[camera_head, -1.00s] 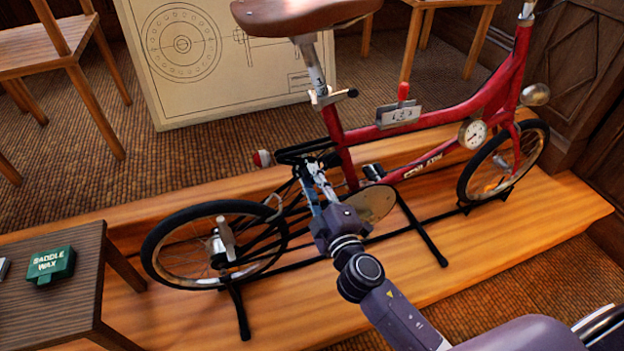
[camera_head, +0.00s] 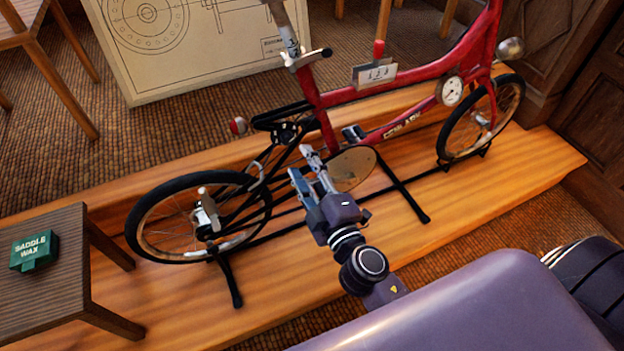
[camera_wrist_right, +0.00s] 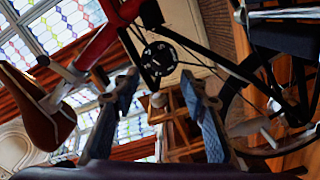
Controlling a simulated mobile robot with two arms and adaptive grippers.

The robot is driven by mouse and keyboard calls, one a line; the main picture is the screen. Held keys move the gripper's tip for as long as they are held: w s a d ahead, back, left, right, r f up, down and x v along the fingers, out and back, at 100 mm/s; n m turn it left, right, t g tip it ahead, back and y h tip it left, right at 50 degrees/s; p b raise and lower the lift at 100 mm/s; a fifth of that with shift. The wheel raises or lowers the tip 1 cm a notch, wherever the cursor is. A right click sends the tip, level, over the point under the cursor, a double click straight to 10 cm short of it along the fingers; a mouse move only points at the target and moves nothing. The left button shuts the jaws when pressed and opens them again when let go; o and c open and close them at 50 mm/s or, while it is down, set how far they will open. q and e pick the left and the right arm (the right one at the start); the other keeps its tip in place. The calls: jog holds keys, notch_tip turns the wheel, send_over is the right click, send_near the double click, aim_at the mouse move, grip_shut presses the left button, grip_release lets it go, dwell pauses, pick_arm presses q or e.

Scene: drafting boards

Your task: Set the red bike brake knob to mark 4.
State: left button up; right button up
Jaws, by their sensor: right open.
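The red bike (camera_head: 405,85) stands upright in a black stand. A black dial with white marks, likely the brake knob (camera_head: 287,132), sits by the rear frame below the seat post. In the right wrist view the dial (camera_wrist_right: 158,58) faces me beyond the fingertips. Its marks are too small to read, so its setting cannot be told. My right gripper (camera_head: 305,170) is open and empty, below and to the right of the dial in the head view. In the right wrist view its two fingers (camera_wrist_right: 160,88) stand apart, with the dial between and above them. My left gripper is out of view.
The bike stands on a wooden platform (camera_head: 420,240). A plate with a red-tipped lever (camera_head: 375,74) and a round gauge (camera_head: 450,91) are on the frame. A small table (camera_head: 50,290) holds a green saddle wax box (camera_head: 35,250). A drawing board (camera_head: 205,50) stands behind.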

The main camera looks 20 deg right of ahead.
jog(key=shift+s+d, duration=0.1)
jog(key=shift+s, duration=2.35)
